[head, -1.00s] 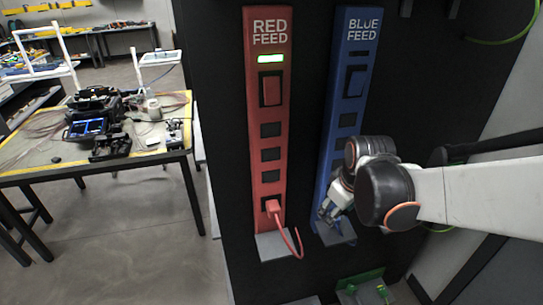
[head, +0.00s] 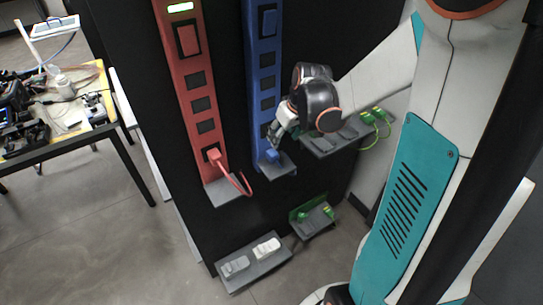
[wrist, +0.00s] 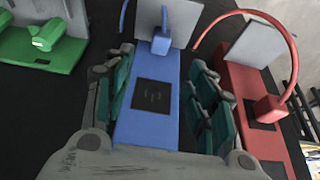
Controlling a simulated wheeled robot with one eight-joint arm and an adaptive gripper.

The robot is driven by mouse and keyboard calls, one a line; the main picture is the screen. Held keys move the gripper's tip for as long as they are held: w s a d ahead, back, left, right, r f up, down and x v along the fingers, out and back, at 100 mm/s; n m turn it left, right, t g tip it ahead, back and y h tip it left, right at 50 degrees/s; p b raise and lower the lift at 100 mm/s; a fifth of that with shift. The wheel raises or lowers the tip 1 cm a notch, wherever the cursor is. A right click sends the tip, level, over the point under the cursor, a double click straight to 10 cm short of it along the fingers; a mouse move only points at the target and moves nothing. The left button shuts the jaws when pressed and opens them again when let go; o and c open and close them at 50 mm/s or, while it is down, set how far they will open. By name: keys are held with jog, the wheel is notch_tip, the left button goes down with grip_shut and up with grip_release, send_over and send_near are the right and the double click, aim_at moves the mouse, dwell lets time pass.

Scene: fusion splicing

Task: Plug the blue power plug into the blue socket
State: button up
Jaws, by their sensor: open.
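The blue strip has several dark sockets; the lowest blue socket (wrist: 154,95) shows empty just above the plug. My gripper (head: 276,135) is beside the lower blue strip. In the wrist view its teal-padded fingers (wrist: 162,85) are open and empty, one on each side of the strip, apart from the plug.
A red plug (head: 214,158) with a looped cable sits in the lowest socket of the red strip (head: 185,75), close to the left. A grey shelf with green connectors (head: 369,118) is at right. Lower shelves hold grey and white items (head: 266,248) and green parts (head: 328,212).

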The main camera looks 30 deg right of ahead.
jog(key=b, duration=0.3)
send_over(275, 155)
jog(key=s, duration=0.2)
jog(key=f, duration=0.7)
jog(key=shift+w+f, duration=0.2)
jog(key=shift+p, duration=0.3)
jog(key=b+x, duration=0.1)
jog(key=x, duration=0.1)
jog(key=b+x, duration=0.1)
jog(key=x, duration=0.1)
jog(key=shift+s+f, duration=0.3)
jog(key=shift+s, duration=0.05)
jog(key=shift+w+f+b, duration=0.25)
jog(key=shift+f+b, duration=0.05)
jog(key=shift+f, duration=0.15)
jog(key=shift+r, duration=0.1)
jog(key=c, duration=1.2)
